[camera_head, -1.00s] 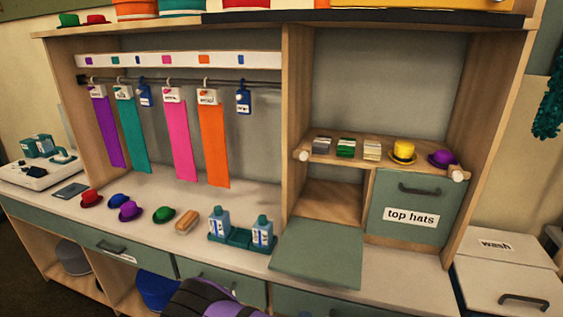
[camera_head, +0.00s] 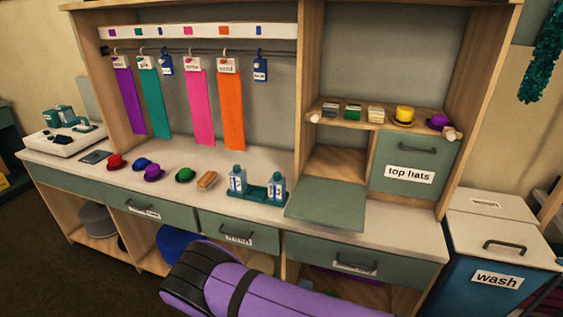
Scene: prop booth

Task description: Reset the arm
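My arm (camera_head: 262,292), purple with black bands, shows at the bottom centre in front of the prop booth's lower shelves. My gripper is not in view, so its state and anything in it are hidden. The booth's counter (camera_head: 95,176) stands beyond the arm. The arm does not visibly touch the counter or the things on it.
A green flap (camera_head: 325,205) lies lowered beside the closed "top hats" door (camera_head: 411,162). A "wash" bin (camera_head: 495,262) stands right. Dark floor (camera_head: 90,285) is clear at left.

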